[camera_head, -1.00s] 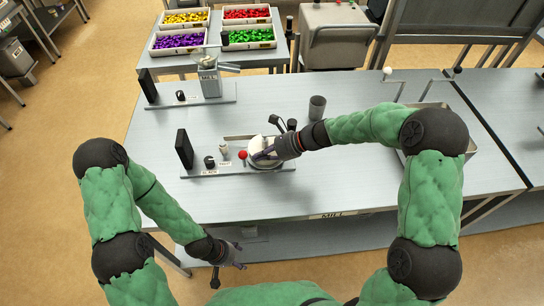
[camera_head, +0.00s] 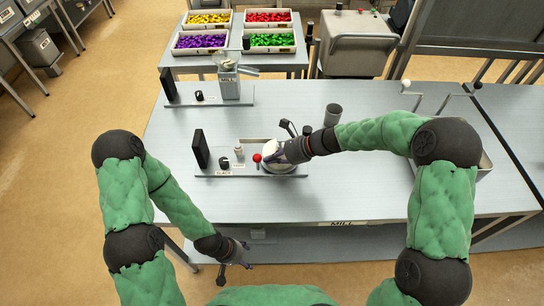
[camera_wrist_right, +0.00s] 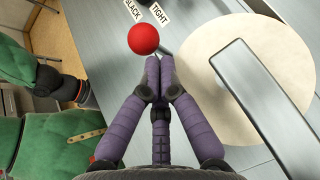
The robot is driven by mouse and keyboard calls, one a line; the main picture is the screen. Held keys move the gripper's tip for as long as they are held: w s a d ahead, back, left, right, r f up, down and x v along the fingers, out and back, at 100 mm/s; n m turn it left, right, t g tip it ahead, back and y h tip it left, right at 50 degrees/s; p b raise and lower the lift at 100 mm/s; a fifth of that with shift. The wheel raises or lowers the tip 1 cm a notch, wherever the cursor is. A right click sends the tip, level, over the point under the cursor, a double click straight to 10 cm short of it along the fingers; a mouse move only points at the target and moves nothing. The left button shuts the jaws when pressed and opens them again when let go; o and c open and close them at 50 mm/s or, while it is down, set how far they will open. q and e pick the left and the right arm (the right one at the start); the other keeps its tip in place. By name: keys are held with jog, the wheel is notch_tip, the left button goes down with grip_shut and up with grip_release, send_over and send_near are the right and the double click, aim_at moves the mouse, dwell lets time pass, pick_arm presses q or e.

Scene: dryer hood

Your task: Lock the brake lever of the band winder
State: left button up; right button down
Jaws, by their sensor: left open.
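The band winder (camera_head: 208,174) is a grey base plate on the table with an upright black panel, a black knob and a pale round disc (camera_wrist_right: 215,88). A lever with a red ball (camera_head: 257,158) stands beside the disc. In the head view, my left gripper (camera_head: 241,258) is open and empty below the table's front edge.
A mill (camera_head: 229,83) stands on another plate behind the winder. A dark cup (camera_head: 333,114) stands to the right, near my right forearm. Several bins of coloured pieces (camera_head: 201,41) are on a table behind. The table front left of the winder is clear.

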aim_at(254, 157)
jog(key=shift+a+r+h+p, duration=0.4)
jog(key=shift+a+h+p, duration=0.5)
jog(key=shift+p, duration=2.85)
jog(key=shift+a+r+h+p, duration=0.4)
jog(key=shift+a+h+p, duration=0.5)
jog(key=shift+p, duration=2.85)
jog(key=shift+a+p, duration=0.25)
jog(key=shift+p, duration=0.45)
jog(key=shift+a+f+p, duration=0.15)
jog(key=shift+a+p, duration=0.2)
jog(key=shift+a, duration=0.45)
jog(key=shift+r+p, duration=0.8)
jog(key=shift+p, duration=0.05)
